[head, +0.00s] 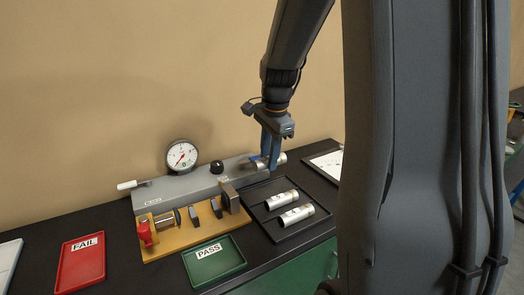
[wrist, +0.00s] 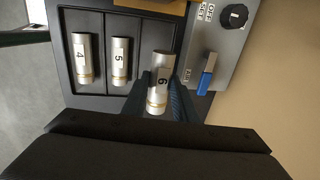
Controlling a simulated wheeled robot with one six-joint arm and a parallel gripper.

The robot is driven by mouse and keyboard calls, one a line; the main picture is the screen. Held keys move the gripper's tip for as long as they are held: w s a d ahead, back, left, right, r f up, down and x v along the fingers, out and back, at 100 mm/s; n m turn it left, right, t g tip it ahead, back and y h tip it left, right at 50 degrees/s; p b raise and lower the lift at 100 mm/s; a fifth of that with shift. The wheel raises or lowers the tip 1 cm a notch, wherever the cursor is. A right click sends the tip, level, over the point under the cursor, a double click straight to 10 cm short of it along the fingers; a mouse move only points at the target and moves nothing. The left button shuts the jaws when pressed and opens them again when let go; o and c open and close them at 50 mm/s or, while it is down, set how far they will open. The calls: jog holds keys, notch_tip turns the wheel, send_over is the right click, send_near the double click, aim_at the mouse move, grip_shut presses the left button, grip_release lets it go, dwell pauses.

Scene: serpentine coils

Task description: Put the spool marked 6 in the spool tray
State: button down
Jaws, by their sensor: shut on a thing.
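The spool marked 6 (wrist: 159,80) is silver with a white label. My gripper (head: 269,161) is shut on it, with a dark finger on each side in the wrist view. The spool tray (head: 274,238) is black with dividers. The spool marked 4 (wrist: 82,58) and the spool marked 5 (wrist: 119,60) lie in two of its compartments. The held spool's end (head: 281,158) shows beside the fingers in the head view, at the tray's back edge. In the wrist view it overlaps the compartment beside spool 5; whether it touches the tray is unclear.
A grey gauge bench with a dial (head: 182,155), a black knob (head: 217,167) and a blue lever (wrist: 208,73) stands close beside the tray. A yellow fixture (head: 180,240), a green PASS tray (head: 213,268) and a red FAIL tray (head: 80,268) are to the left.

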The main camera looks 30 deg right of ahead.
jog(key=shift+f+b, duration=2.15)
jog(key=shift+f, duration=0.25)
jog(key=shift+a+p, duration=0.15)
jog(key=shift+p, duration=0.15)
jog(key=shift+f, duration=0.15)
jog(key=shift+f+b, duration=0.6)
jog(key=shift+f, duration=0.6)
jog(key=shift+f, duration=0.65)
jog(key=c, duration=1.3)
grip_release()
jog(key=shift+c, duration=0.2)
